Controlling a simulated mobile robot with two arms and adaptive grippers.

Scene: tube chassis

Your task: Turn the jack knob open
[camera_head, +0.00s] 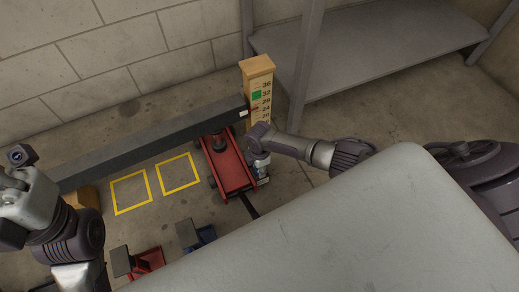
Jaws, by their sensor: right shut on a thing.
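The red floor jack (229,172) stands on the concrete floor, its dark lifting pad under the right end of a long dark beam (150,143). My right arm reaches in from the right and bends down at its wrist to the jack's right side. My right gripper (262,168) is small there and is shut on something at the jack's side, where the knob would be. The knob itself is hidden by the gripper and wrist. My left arm is bent at the left edge, well away from the jack; its gripper does not show.
A wooden post with a number scale (258,85) and a green mark stands behind the beam's right end. A grey metal shelf (370,45) is behind my right arm. Red (147,260) and blue (200,235) stands are in front. Yellow floor squares (130,192) are empty.

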